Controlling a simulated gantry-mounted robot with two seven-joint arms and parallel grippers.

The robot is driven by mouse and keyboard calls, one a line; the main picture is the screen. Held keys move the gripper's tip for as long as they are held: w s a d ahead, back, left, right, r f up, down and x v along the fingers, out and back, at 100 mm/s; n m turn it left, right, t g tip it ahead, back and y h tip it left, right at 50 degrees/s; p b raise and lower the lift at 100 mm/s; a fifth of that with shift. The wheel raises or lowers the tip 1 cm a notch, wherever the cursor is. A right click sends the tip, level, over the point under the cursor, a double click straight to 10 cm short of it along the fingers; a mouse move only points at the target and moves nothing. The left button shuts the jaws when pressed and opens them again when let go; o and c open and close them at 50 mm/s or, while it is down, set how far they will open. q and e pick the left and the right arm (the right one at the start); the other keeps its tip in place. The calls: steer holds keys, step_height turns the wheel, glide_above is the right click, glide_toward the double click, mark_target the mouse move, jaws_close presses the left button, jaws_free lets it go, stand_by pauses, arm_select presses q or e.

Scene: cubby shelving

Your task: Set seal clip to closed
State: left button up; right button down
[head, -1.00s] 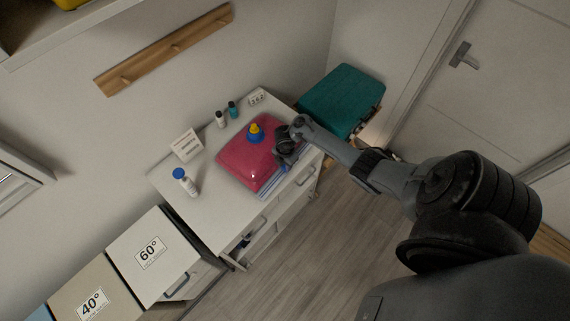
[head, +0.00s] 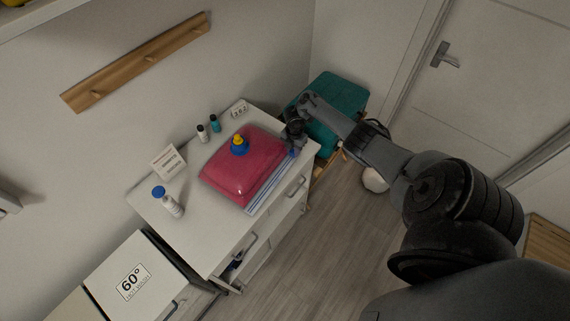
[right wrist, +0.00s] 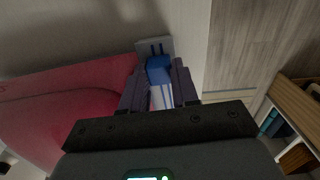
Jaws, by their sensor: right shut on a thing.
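A puffy pink bag (head: 243,172) with a blue and yellow valve (head: 240,146) lies on the white cabinet top. A white strip with blue stripes (head: 268,192) runs along its front edge. The blue seal clip (head: 292,153) is at the strip's far right end. My right gripper (head: 294,146) is there, above the cabinet's right front corner. In the right wrist view the blue clip (right wrist: 158,68) sits between the fingers of my right gripper (right wrist: 159,82), which are shut on it, with the striped strip (right wrist: 162,97) below. My left gripper is not in view.
Small bottles (head: 209,129), a white bottle with blue cap (head: 168,202) and a card (head: 168,161) stand on the cabinet top (head: 200,236). A teal cushioned stool (head: 338,98) stands close to the right. Floor in front is open.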

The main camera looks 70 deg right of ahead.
steer(key=shift+d, duration=0.15)
steer(key=c, duration=0.8)
jaws_free()
steer(key=shift+s+d, duration=0.1)
steer(key=shift+c, duration=0.2)
step_height(320, 180, up, 11)
steer(key=p, duration=0.2)
steer(key=shift+p, duration=0.4)
steer(key=shift+f, duration=0.15)
